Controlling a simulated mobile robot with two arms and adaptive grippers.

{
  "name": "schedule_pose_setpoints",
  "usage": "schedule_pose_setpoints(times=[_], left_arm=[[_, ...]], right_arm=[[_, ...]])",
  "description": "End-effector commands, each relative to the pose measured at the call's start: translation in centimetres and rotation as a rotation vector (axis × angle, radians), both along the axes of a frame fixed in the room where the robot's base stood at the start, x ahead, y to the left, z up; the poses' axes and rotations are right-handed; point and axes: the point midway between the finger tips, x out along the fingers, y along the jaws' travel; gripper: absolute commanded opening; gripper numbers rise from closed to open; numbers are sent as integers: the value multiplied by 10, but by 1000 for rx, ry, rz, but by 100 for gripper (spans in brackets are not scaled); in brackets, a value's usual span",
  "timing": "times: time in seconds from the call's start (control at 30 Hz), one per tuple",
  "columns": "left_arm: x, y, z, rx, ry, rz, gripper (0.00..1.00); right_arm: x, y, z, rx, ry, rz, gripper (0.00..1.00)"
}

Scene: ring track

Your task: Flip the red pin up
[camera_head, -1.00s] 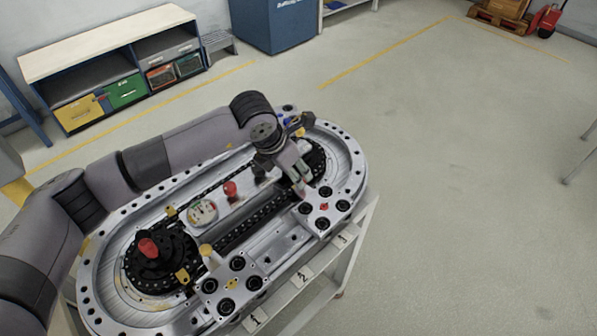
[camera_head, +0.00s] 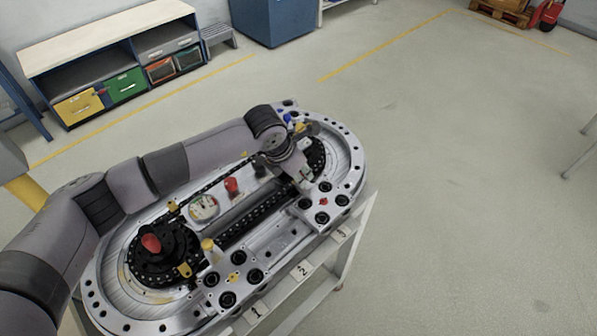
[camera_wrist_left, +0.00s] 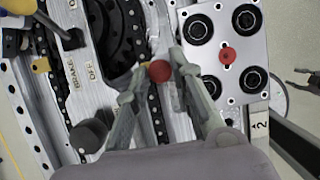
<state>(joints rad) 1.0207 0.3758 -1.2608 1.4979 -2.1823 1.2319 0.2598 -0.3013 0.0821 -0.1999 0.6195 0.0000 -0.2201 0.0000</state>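A red round-headed pin (camera_wrist_left: 159,71) shows in the left wrist view between the two fingertips of my left gripper (camera_wrist_left: 160,66). The fingers lean inward with a narrow gap; I cannot tell whether they touch the pin. In the head view my left gripper (camera_head: 303,178) reaches down over the right half of the ring track (camera_head: 277,240) and hides what is beneath it. My right gripper (camera_wrist_left: 303,80) appears, dark and with its fingers apart, at the right edge of the left wrist view, away from the track.
A red knob (camera_head: 231,185) stands mid-track beside a round gauge (camera_head: 203,208). Another red knob (camera_head: 150,243) tops the left hub. A plate (camera_wrist_left: 228,20) with black round sockets and a red centre lies beside my left gripper. Open floor lies to the right.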

Motion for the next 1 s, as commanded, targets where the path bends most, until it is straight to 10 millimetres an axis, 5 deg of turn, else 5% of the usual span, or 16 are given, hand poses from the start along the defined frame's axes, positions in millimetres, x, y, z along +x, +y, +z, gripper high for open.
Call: schedule_pose_setpoints(times=[0.3, 0.8, 1.0], left_arm=[[0, 0, 0, 0, 0, 0, 0], [0, 0, 1, 0, -1, 0, 0], [0, 0, 17, 0, -3, -1, 0]], right_arm=[[1, 0, 0, 0, -2, 0, 40], [2, 3, -1, 4, -2, -1, 40], [2, 4, -11, 5, -2, -1, 40]])
